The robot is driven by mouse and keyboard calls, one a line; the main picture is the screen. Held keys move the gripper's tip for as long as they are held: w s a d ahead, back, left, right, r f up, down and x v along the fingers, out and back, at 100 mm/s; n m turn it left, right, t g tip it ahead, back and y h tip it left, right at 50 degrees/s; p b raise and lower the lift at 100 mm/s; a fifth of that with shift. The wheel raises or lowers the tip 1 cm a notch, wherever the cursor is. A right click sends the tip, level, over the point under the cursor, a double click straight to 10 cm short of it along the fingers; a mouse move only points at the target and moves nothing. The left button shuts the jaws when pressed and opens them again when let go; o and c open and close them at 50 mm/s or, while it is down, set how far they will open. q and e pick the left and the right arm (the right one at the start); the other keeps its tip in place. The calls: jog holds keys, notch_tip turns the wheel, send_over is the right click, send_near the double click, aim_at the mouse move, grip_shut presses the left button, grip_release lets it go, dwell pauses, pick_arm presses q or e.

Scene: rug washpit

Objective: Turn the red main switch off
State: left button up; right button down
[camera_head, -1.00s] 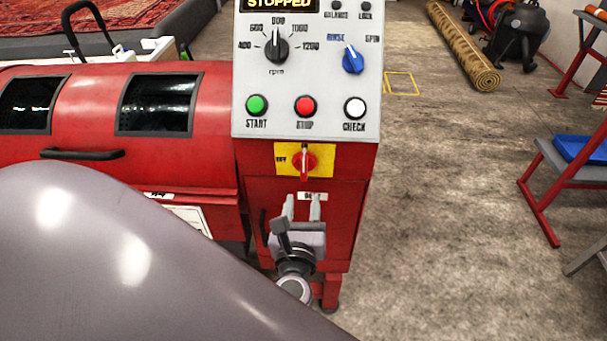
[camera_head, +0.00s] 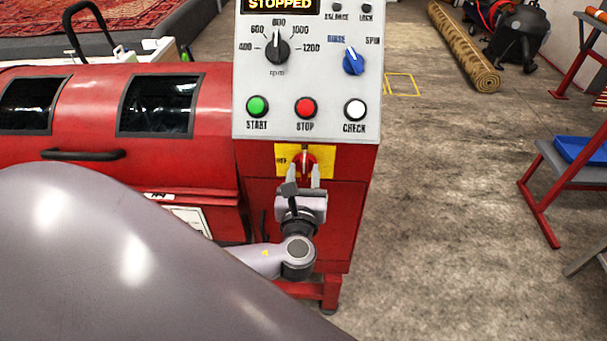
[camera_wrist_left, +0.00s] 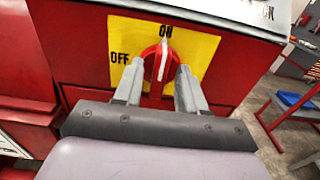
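The red main switch (camera_head: 305,160) sits on a yellow plate (camera_head: 283,154) on the front of the red machine, under the control panel. In the left wrist view the red knob (camera_wrist_left: 157,62) is upright, its white line pointing to ON, with OFF at the left of the yellow plate (camera_wrist_left: 196,45). My left gripper (camera_head: 302,172) is open just below and in front of the knob. Its two fingers (camera_wrist_left: 157,80) stand on either side of the knob's lower part; I cannot tell whether they touch it. My right gripper is not in view.
The panel (camera_head: 330,75) above has green START (camera_head: 257,106), red STOP (camera_head: 305,107) and white CHECK (camera_head: 355,109) buttons, and a display reading STOPPED (camera_head: 280,4). A drum cover handle (camera_head: 82,154) is at left.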

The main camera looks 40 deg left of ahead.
pick_arm(q)
grip_shut()
